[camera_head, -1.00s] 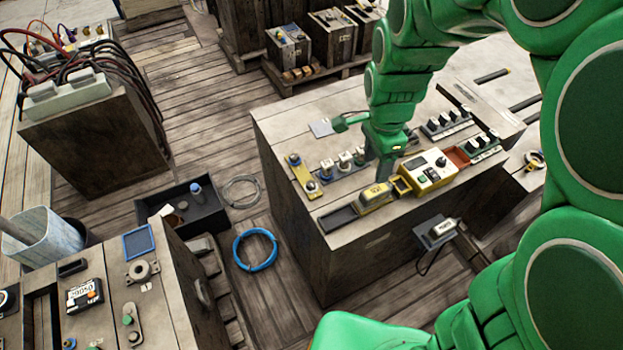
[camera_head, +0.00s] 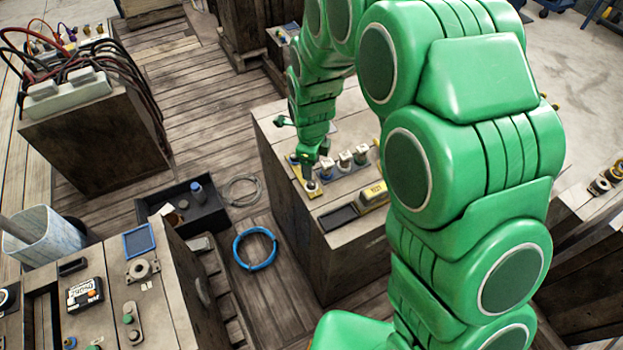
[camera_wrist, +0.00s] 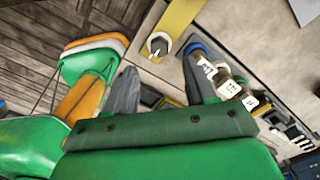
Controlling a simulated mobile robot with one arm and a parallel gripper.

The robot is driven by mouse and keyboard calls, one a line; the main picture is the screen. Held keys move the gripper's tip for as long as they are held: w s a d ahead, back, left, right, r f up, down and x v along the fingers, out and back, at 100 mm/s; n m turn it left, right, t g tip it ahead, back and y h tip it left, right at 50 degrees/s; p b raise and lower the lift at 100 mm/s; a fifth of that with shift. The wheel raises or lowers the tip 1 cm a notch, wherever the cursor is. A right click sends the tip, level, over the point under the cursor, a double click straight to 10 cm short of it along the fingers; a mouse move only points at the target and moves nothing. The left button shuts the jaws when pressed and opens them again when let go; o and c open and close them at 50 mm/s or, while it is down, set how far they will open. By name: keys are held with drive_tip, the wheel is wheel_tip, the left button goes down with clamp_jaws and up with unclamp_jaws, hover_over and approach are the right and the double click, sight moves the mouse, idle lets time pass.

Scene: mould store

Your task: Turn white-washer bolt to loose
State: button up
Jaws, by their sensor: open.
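The white-washer bolt (camera_wrist: 157,46) sits at the end of the yellow plate (camera_wrist: 180,18) in the wrist view, its dark head ringed by a pale washer. In the head view the same bolt (camera_head: 312,187) shows at the near end of the yellow plate (camera_head: 302,178). My gripper (camera_wrist: 159,64) is open and empty, with its two grey fingers spread either side of the bolt's line. In the head view my gripper (camera_head: 319,169) hangs just above that end of the plate. I cannot tell whether a finger touches the bolt.
A row of white-topped blocks (camera_head: 344,160) stands close to the right of the plate. A dark tray (camera_head: 338,218) and a yellow device (camera_head: 373,194) lie nearer the bench front. My arm hides the right side of the bench.

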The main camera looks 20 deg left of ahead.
sight(311, 185)
drive_tip(key=shift+f, duration=3.7)
clamp_jaws()
